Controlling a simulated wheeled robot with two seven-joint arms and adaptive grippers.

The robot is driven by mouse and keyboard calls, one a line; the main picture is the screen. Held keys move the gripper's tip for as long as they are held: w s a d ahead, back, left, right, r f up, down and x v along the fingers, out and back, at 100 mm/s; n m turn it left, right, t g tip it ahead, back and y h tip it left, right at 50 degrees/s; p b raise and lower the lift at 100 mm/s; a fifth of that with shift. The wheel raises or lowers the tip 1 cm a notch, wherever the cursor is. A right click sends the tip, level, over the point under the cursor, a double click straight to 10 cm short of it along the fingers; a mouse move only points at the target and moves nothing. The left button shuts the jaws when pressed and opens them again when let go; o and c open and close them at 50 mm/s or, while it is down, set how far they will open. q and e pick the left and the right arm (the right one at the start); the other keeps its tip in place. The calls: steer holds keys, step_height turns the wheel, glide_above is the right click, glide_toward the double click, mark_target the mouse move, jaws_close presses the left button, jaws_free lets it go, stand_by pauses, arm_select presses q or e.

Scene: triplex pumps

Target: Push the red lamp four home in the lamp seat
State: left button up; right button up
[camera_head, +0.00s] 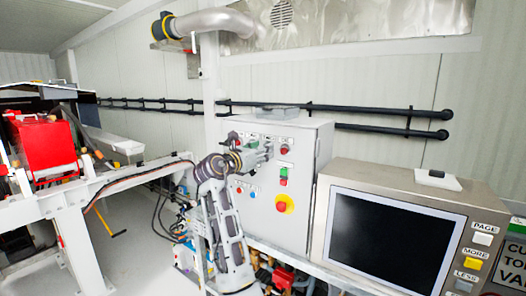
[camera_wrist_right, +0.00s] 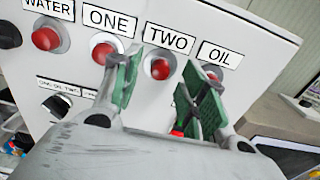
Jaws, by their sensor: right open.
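A grey control cabinet (camera_head: 303,210) stands in the middle of the head view. In the right wrist view a row of red lamps sits under labels: WATER (camera_wrist_right: 46,38), ONE (camera_wrist_right: 103,52), TWO (camera_wrist_right: 160,69) and OIL (camera_wrist_right: 212,72). The OIL lamp is partly hidden behind a green finger pad; I cannot tell how deep it sits. A red lamp also shows at the row's right end in the head view (camera_head: 284,149). My right gripper (camera_wrist_right: 163,72) is open and empty before the panel, the TWO lamp showing between its fingers. My left gripper is out of view.
A yellow-ringed red stop button (camera_head: 284,204) and a green and red switch (camera_head: 283,176) sit lower on the cabinet. A monitor (camera_head: 390,240) with side buttons stands at right. A red pump part (camera_head: 45,148) on a white frame stands at left.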

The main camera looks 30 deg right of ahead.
steer(key=v, duration=1)
steer(key=shift+s+a, duration=0.15)
steer(key=shift+a, duration=0.2)
steer(key=shift+m, duration=0.3)
stand_by(0.4)
